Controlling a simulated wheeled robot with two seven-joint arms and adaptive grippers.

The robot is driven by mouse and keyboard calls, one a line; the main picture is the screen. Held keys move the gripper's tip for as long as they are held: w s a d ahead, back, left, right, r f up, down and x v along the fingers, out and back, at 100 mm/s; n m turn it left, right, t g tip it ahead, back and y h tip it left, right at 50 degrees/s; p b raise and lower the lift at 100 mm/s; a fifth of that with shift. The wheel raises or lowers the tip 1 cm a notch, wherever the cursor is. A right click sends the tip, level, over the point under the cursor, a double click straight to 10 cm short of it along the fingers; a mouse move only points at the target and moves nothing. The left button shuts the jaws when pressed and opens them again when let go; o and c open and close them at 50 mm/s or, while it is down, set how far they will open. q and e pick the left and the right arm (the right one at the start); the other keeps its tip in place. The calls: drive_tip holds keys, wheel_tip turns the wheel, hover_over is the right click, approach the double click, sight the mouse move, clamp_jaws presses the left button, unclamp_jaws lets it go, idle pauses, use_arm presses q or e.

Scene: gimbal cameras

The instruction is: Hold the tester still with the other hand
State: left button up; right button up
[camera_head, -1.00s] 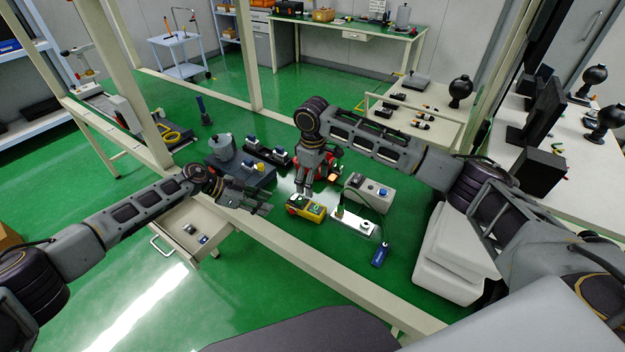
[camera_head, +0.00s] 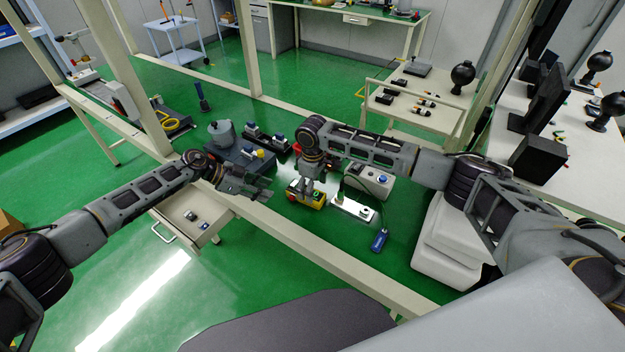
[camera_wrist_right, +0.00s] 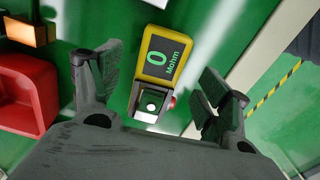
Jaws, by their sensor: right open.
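The tester (camera_head: 305,200) is a yellow box with a dark display, lying below my right gripper in the head view. In the right wrist view the tester (camera_wrist_right: 167,56) shows "0 Mohm" on its screen, with a round white button below and a red part at its side. My right gripper (camera_wrist_right: 160,85) is open, with one finger on each side of the tester and a gap to both. It also shows in the head view (camera_head: 306,190), partly covering the tester. My left gripper (camera_head: 266,188) is to the left of the tester, empty, its fingers apart.
A white board with a green part (camera_head: 353,208) and a blue device (camera_head: 379,241) on a cable are right of the tester. A grey box (camera_head: 369,180) stands behind them. A red bin (camera_wrist_right: 28,92) is left of the right gripper. A pale frame beam (camera_head: 320,248) runs in front.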

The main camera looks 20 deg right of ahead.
drive_tip(key=shift+f, duration=2.1)
drive_tip(key=shift+c, duration=0.4)
drive_tip(key=c, duration=1.1)
use_arm(q)
clamp_jaws()
